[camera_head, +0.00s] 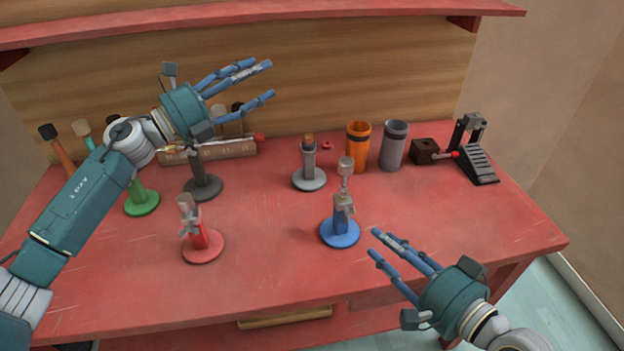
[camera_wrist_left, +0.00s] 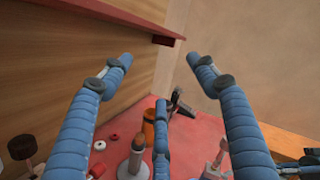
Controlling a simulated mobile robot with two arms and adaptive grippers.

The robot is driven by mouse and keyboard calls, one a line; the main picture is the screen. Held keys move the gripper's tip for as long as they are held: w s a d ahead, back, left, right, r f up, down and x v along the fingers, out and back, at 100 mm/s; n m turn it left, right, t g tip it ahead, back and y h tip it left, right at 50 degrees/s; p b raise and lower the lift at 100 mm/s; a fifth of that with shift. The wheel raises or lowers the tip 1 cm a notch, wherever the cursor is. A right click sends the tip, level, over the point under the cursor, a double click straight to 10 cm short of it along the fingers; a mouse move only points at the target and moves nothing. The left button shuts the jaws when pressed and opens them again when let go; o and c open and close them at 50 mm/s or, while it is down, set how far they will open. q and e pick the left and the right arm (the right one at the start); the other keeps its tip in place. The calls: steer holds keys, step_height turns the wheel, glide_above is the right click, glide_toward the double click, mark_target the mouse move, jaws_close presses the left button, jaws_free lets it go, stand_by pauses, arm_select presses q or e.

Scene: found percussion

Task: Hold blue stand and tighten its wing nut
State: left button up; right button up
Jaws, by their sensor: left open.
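The blue stand (camera_head: 340,233) stands upright on the red table, right of the middle. It has a round blue base, a short blue post and a grey metal fitting with its wing nut (camera_head: 345,205) near the top. My left gripper (camera_head: 264,80) is open and empty, high above the back of the table, up and left of the blue stand. Its spread fingers also show in the left wrist view (camera_wrist_left: 160,80). My right gripper (camera_head: 374,243) is open and empty, just right of and nearer than the blue stand, not touching it.
A red stand (camera_head: 203,247), a green stand (camera_head: 142,203), a dark stand (camera_head: 203,188) and a grey stand (camera_head: 309,180) stand nearby. Orange (camera_head: 357,148) and grey (camera_head: 393,147) cylinders and a pedal (camera_head: 478,162) are behind. The front right table is clear.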

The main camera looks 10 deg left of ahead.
arm_select(q)
steer(key=s+d+f+m+g, duration=0.55)
steer(key=d+f+m, duration=0.3)
steer(key=d, duration=0.25)
steer(key=m+g+y, duration=0.2)
steer(key=m+g, duration=0.2)
glide_toward(334, 210)
steer(key=d, duration=0.4)
steer(key=shift+m+t, duration=0.25)
steer(key=shift+t, duration=0.1)
steer(key=x, duration=0.5)
steer(key=f+x, duration=0.1)
steer(key=x, duration=0.2)
steer(key=shift+w+a+f, duration=0.1)
steer(key=shift+w+a, duration=0.25)
steer(key=c, duration=1.5)
steer(key=shift+o, duration=0.2)
steer(key=shift+a, duration=0.1)
